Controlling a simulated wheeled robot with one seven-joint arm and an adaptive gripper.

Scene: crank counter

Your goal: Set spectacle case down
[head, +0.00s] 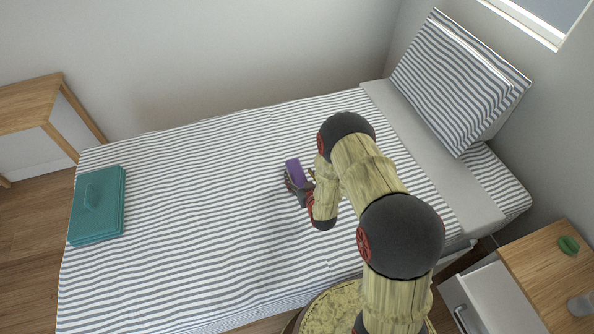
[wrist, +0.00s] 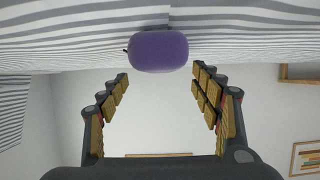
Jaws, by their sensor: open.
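The purple spectacle case (head: 294,170) lies on the striped bed (head: 200,210), near its middle. In the wrist view the case (wrist: 158,52) appears end-on, just beyond the fingertips and resting against the striped cover. My gripper (head: 299,184) is low over the bed, close beside the case. In the wrist view its fingers (wrist: 161,76) are spread apart with an empty gap between them, and neither finger visibly touches the case. My arm hides part of the bed to the right of the case.
A teal box (head: 97,208) sits at the bed's left end. A striped pillow (head: 458,80) leans at the right end. A bedside cabinet (head: 545,270) with a green item (head: 568,245) stands at lower right. The bed between box and case is clear.

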